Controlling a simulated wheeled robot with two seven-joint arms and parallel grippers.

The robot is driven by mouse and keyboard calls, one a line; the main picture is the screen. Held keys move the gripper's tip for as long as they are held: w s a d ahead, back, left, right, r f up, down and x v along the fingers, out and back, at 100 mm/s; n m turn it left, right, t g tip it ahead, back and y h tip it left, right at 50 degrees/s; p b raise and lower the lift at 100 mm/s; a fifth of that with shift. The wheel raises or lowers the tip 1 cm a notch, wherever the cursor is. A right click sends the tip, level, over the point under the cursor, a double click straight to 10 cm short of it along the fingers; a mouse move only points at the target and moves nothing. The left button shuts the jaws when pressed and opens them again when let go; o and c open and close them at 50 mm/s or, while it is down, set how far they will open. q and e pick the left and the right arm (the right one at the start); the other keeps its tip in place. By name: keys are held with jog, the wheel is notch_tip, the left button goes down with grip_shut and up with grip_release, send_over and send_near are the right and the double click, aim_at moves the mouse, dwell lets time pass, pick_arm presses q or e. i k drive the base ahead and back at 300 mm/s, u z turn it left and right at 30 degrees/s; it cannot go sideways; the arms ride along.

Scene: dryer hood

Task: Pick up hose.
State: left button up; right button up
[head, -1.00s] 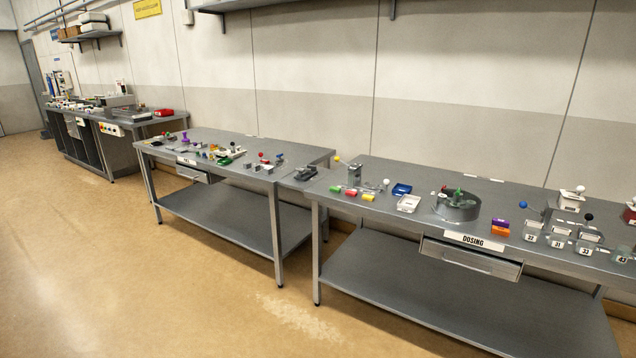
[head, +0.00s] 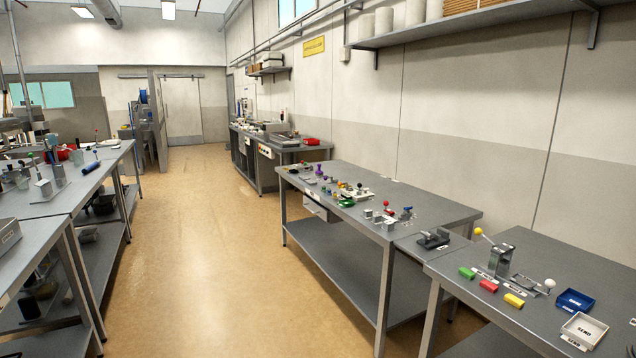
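I cannot make out a hose for certain in the head view. A small blue round item (head: 143,97) shows far off by a partition at the end of the aisle; it is too small to tell what it is. Neither of my grippers is in view.
Steel benches with small parts line the right side: a near bench (head: 560,262), a middle bench (head: 440,207) and a far bench (head: 305,148). Another bench (head: 85,190) stands on the left. The floor aisle (head: 205,230) between them is clear up to a far door (head: 182,107).

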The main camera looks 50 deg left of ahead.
aim_at(90, 167)
jog(key=u, duration=2.55)
jog(key=i, duration=6.05)
jog(key=u, duration=0.95)
jog(key=k, duration=0.65)
jog(key=u, duration=0.1)
